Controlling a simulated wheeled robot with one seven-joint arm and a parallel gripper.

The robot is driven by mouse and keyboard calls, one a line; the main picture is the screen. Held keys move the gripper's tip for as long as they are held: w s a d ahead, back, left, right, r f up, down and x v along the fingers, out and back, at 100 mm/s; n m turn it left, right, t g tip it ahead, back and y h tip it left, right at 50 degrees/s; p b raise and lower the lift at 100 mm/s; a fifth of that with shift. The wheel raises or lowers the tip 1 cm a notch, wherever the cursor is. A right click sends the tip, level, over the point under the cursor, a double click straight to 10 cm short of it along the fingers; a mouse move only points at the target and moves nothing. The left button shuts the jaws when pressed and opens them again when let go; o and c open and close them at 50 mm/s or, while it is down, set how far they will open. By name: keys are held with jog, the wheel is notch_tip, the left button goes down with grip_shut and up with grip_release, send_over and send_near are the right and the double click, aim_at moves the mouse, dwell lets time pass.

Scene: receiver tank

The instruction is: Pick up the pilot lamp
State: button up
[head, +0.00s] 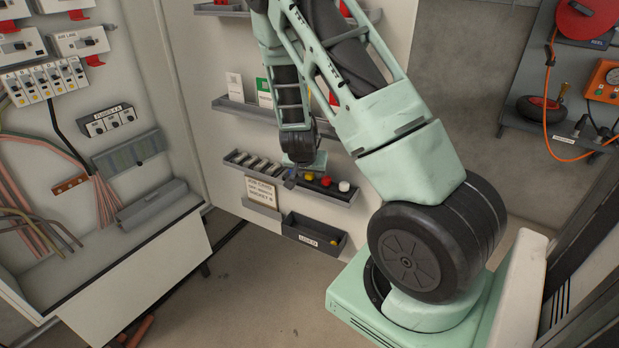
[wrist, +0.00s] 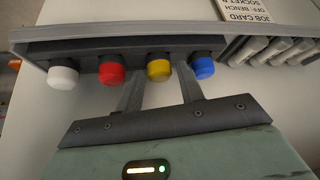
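Capped lamp-like parts stand in a row on a dark shelf rail (wrist: 105,48): white (wrist: 63,76), red (wrist: 111,72), yellow (wrist: 159,69) and blue (wrist: 202,68). Which one is the pilot lamp is not marked. In the head view the yellow (head: 309,177), red (head: 325,181) and white (head: 343,186) caps show at the right end of the shelf. My gripper (wrist: 160,72) is open at the row, its fingertips on either side of the yellow cap with small gaps. In the head view my wrist partly hides the blue cap.
Grey cylindrical parts (wrist: 270,50) fill the rest of the shelf, beside a job card (head: 262,191). A labelled dark bin (head: 314,235) hangs below, holding a small yellow item. An open electrical cabinet (head: 100,130) stands at left.

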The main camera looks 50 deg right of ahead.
grip_shut()
jog(key=shift+r, duration=0.1)
dwell(0.3)
